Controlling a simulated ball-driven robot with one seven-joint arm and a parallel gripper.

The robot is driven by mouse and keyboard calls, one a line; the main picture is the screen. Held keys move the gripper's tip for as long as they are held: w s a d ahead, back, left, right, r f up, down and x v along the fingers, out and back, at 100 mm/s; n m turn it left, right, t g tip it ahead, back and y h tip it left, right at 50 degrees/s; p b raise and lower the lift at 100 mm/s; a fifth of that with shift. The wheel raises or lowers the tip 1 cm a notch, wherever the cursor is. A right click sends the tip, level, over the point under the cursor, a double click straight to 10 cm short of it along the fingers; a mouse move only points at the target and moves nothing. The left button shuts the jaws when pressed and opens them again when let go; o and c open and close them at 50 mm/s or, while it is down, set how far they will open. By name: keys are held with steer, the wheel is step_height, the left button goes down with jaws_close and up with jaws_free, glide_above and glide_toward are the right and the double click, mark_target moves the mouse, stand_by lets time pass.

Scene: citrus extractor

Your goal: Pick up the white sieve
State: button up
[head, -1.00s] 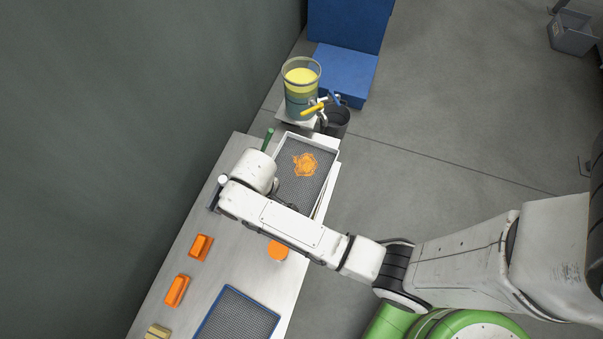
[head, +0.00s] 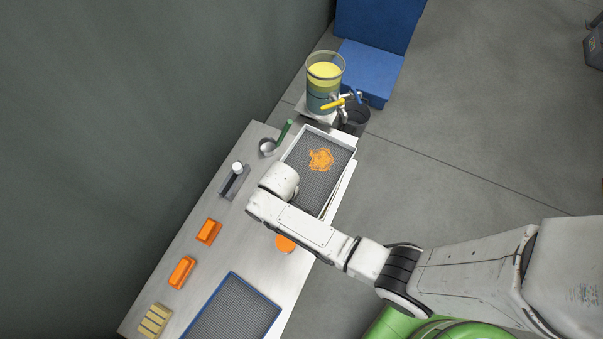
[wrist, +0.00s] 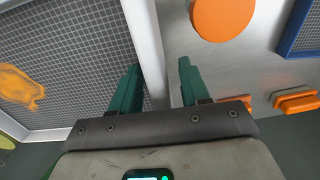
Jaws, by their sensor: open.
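The white sieve (head: 325,182) is a flat rectangular tray with a white frame and grey mesh, at the far end of the steel bench. A patch of orange pulp (head: 321,160) lies on its mesh. In the wrist view the white sieve's rim (wrist: 145,40) runs between the two green fingers of my gripper (wrist: 159,65). The fingers are open, one over the mesh side and one over the bench side. I cannot tell how far below the tips the rim lies. In the head view my arm hides the fingers and the sieve's near corner.
An orange disc (head: 285,244) is close to the sieve's near side. A blue-framed mesh tray (head: 236,306), orange blocks (head: 181,272), a white-knobbed lever (head: 237,168) and a green-handled tool (head: 284,132) are on the bench. A tank of yellow liquid (head: 323,88) stands beyond the sieve.

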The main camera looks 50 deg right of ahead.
jaws_close()
stand_by(0.3)
steer(key=shift+r, duration=0.15)
stand_by(0.3)
